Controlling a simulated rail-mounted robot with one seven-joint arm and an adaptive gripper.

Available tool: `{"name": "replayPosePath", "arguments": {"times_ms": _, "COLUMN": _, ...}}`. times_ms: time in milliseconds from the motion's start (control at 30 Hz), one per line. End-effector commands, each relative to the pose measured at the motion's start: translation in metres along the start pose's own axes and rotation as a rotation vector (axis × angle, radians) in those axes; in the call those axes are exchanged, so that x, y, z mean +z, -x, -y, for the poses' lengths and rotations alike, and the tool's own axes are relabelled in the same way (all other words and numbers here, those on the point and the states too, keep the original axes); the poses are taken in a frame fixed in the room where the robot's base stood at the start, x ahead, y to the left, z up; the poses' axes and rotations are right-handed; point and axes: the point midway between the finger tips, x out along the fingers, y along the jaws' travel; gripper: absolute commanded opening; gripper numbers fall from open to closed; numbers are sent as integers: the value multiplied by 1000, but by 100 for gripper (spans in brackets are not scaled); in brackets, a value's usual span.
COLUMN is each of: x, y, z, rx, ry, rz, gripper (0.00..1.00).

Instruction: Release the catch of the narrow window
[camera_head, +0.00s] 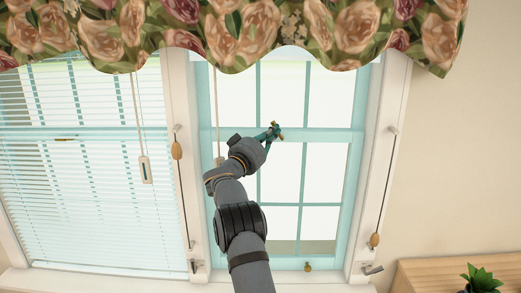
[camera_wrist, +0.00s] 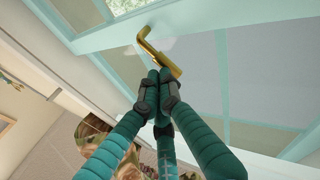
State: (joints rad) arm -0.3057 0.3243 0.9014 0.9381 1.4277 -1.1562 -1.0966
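The narrow window (camera_head: 305,135) with a pale blue frame stands right of centre in the head view, left of the beige wall. Its brass catch (camera_wrist: 160,54) is a bent lever on the blue rail in the wrist view. A bit of brass shows at my fingertips in the head view. My gripper (camera_wrist: 160,76) has teal fingers with their tips together right at the lever; it also shows at the meeting rail in the head view (camera_head: 272,131). The tips overlap the lever in the picture; I cannot tell whether they touch or grip it.
A wider window with white blinds (camera_head: 85,165) is at left. A floral valance (camera_head: 235,30) hangs above. Cords with wooden pulls (camera_head: 375,240) hang beside the narrow window. A brass knob (camera_head: 307,267) is on its bottom rail. A wooden cabinet (camera_head: 430,275) with a plant (camera_head: 482,280) stands lower right.

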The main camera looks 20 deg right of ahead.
Motion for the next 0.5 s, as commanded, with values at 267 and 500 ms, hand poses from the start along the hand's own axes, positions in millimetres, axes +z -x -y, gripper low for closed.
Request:
{"name": "replayPosePath", "arguments": {"times_ms": 267, "x": 12, "y": 22, "z": -5, "rx": 6, "ry": -1, "rz": 0, "gripper": 0}}
{"name": "replayPosePath", "arguments": {"times_ms": 500, "x": 16, "y": 72, "z": -9, "rx": 9, "ry": 1, "rz": 3, "gripper": 0}}
